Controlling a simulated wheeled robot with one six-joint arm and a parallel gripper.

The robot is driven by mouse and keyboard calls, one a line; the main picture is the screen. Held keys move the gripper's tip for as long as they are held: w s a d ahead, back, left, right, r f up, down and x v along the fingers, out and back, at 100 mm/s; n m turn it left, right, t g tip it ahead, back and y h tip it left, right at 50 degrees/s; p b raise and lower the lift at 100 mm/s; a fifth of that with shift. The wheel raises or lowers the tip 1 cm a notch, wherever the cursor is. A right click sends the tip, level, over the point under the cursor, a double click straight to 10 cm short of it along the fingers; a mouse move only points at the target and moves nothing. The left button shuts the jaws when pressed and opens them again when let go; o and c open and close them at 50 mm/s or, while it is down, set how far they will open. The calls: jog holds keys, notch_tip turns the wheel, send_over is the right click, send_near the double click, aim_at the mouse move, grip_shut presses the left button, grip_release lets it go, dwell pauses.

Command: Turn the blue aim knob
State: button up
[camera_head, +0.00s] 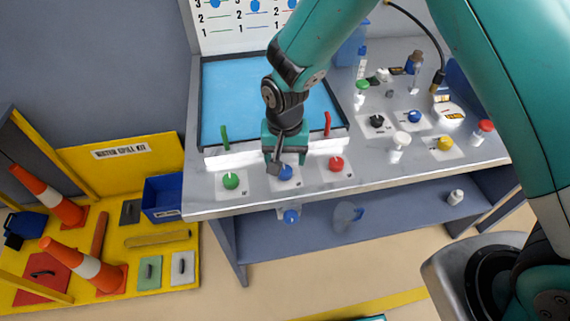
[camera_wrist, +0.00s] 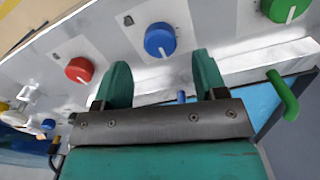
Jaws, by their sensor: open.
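The blue aim knob (camera_head: 286,173) sits between the green and red knobs on the front strip of the metal bench. In the wrist view the blue knob (camera_wrist: 160,38) is round with a white pointer line, just beyond the gap between my fingertips. My gripper (camera_head: 287,160) is over the knob, pointing down, and partly hides it in the head view. In the wrist view my gripper (camera_wrist: 162,60) is open and empty, its two green fingers set apart. Whether a finger touches the knob I cannot tell.
The green knob (camera_head: 231,181) and red knob (camera_head: 336,163) flank it closely. Behind are a blue panel (camera_head: 225,92), a green post (camera_head: 224,137) and a red post (camera_head: 327,124). A blue valve (camera_head: 291,216) hangs below the edge. Bottles and more knobs stand right.

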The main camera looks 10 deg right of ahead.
aim_at(285, 169)
jog(key=shift+f+p, duration=0.3)
jog(key=shift+f, duration=2)
jog(key=shift+c, duration=0.2)
